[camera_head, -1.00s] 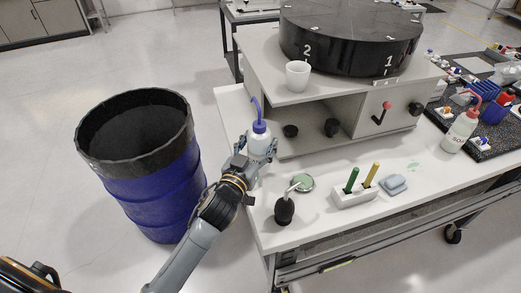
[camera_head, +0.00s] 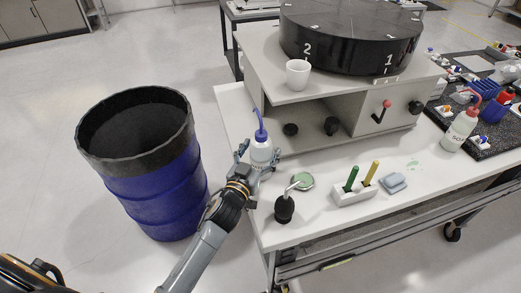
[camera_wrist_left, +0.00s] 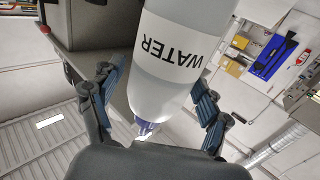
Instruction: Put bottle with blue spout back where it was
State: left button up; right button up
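The white bottle with the blue spout (camera_head: 261,153) is upright at the left part of the white table, in front of the grey machine. Its base is partly hidden by my gripper. My left gripper (camera_head: 258,164) is around it, one finger on each side. In the left wrist view the bottle (camera_wrist_left: 165,75) shows upside down with the word WATER and its blue cap low in the picture. My right gripper is not in view.
A white cup (camera_head: 298,73) stands on the machine's shelf. A red-spout bottle (camera_head: 459,130) stands farther right. A blue barrel (camera_head: 160,200) is left.

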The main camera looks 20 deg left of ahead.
pick_arm(q)
jog(key=shift+r, duration=0.15)
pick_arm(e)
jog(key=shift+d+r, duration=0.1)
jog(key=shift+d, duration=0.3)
pick_arm(q)
jog(key=s+a+b, duration=0.1)
jog(key=s+b, duration=0.1)
jog(key=s, duration=1)
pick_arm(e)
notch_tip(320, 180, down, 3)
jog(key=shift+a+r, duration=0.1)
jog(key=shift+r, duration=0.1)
pick_arm(q)
jog(key=shift+a, duration=0.1)
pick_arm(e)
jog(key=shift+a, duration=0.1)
